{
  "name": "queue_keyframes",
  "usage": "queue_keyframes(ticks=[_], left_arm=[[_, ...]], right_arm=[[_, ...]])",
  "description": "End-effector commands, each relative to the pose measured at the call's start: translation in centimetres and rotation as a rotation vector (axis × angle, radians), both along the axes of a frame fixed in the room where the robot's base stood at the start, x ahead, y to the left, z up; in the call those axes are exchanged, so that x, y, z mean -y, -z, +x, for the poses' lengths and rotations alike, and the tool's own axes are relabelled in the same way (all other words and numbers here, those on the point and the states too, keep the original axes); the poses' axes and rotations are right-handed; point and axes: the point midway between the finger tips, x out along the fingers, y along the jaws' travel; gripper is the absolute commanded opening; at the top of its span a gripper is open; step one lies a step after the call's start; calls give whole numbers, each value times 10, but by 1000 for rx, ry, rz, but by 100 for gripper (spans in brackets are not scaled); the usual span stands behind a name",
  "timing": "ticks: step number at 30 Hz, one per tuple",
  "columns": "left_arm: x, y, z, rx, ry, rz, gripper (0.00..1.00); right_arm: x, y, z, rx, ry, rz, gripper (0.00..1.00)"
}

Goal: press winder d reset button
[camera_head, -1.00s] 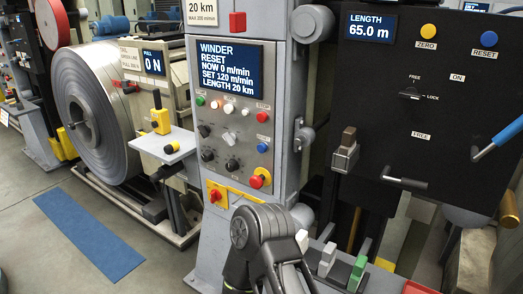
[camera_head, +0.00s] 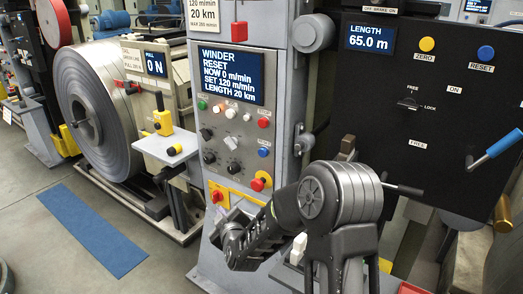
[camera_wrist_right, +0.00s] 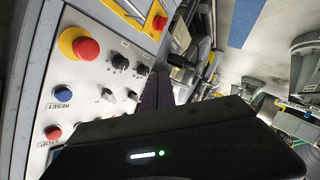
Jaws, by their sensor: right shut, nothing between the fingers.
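The winder control panel (camera_head: 236,125) stands upright on a grey column, under a blue screen (camera_head: 229,75) reading "WINDER RESET". The blue round button (camera_head: 263,152) sits on its right side, below a red one. In the right wrist view the blue button (camera_wrist_right: 62,93) carries the label RESET and lies left of my fingers. My right gripper (camera_wrist_right: 157,85) is shut and empty, its dark fingers in front of the panel, near the black knobs and apart from the blue button. In the head view my right arm hides the lower column. My left gripper is out of view.
A red mushroom button on yellow (camera_wrist_right: 85,48) and a red STOP button (camera_wrist_right: 53,132) flank the blue one. A black panel (camera_head: 430,110) with another blue RESET button (camera_head: 486,52) and handles stands at right. A steel coil (camera_head: 95,110) stands at left.

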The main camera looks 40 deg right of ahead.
Motion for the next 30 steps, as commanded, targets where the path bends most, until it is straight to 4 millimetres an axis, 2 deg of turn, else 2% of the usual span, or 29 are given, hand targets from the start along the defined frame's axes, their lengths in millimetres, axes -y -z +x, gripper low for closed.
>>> queue_keyframes(ticks=[1, 3, 6, 9, 13, 23, 30], left_arm=[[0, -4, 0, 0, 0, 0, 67], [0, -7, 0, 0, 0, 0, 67], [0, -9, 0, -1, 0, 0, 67], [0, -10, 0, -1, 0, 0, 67], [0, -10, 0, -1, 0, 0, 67], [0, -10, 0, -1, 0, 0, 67], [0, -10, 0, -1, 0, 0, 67]], right_arm=[[16, -28, 3, 38, 22, -55, 0], [35, -58, 5, 78, 49, -129, 0], [54, -89, 5, 117, 81, -208, 0], [65, -107, 4, 137, 102, -254, 0], [70, -115, 3, 145, 111, -275, 0], [70, -114, 4, 145, 110, -274, 0], [81, -113, 7, 143, 112, -274, 0]])
